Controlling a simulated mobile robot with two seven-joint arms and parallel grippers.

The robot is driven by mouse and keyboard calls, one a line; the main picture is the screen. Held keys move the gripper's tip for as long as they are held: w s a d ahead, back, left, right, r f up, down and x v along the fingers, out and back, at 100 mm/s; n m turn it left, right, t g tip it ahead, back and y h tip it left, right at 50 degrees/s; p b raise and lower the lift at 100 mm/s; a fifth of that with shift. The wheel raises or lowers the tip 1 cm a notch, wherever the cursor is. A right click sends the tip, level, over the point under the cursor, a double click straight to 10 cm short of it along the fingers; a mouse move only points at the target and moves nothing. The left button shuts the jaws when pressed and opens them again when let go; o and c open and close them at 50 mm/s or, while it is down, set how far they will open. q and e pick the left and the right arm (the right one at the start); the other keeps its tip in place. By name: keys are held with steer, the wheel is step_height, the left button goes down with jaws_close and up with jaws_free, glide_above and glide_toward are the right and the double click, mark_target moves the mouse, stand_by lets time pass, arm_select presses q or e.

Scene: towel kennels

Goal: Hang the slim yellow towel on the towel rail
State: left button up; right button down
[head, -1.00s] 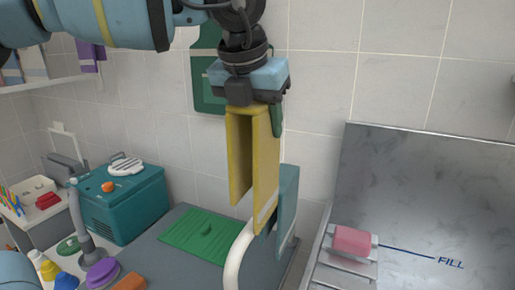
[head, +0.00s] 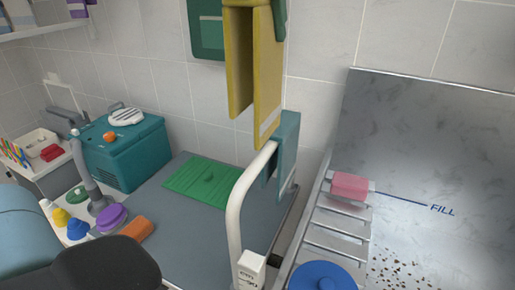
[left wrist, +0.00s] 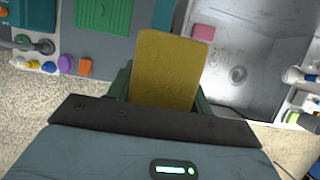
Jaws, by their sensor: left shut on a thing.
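The slim yellow towel (head: 266,80) hangs folded over in two panels, with a pale stripe near its lower edge. My left gripper (left wrist: 163,92) is shut on it; green fingers show on both sides of the towel (left wrist: 165,65) in the left wrist view. In the head view most of this gripper is cut off by the top edge. The towel rail (head: 236,205) is a white bent tube below the towel. The towel's lower edge appears just above the rail's top in the picture; the depth gap is unclear. My right gripper is not in view.
A teal towel (head: 286,140) hangs over the rail's far part. A steel tub with a slatted rack (head: 340,222) and pink block (head: 351,186) stands right. A green mat (head: 207,178) and teal box (head: 125,155) lie left. A blue round lid (head: 322,276) is at the front.

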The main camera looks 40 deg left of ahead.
mark_target(256, 161)
arm_select(q)
step_height(256, 161, down, 23)
steer(key=shift+f+p, duration=0.15)
steer(key=shift+p, duration=0.15)
steer(key=shift+f+b, duration=0.35)
steer(key=shift+f, duration=1.65)
steer(key=shift+f+b, duration=0.3)
steer(key=shift+b, duration=0.1)
steer(key=shift+f, duration=0.1)
steer(key=o, duration=1.4)
steer(key=shift+c, duration=0.2)
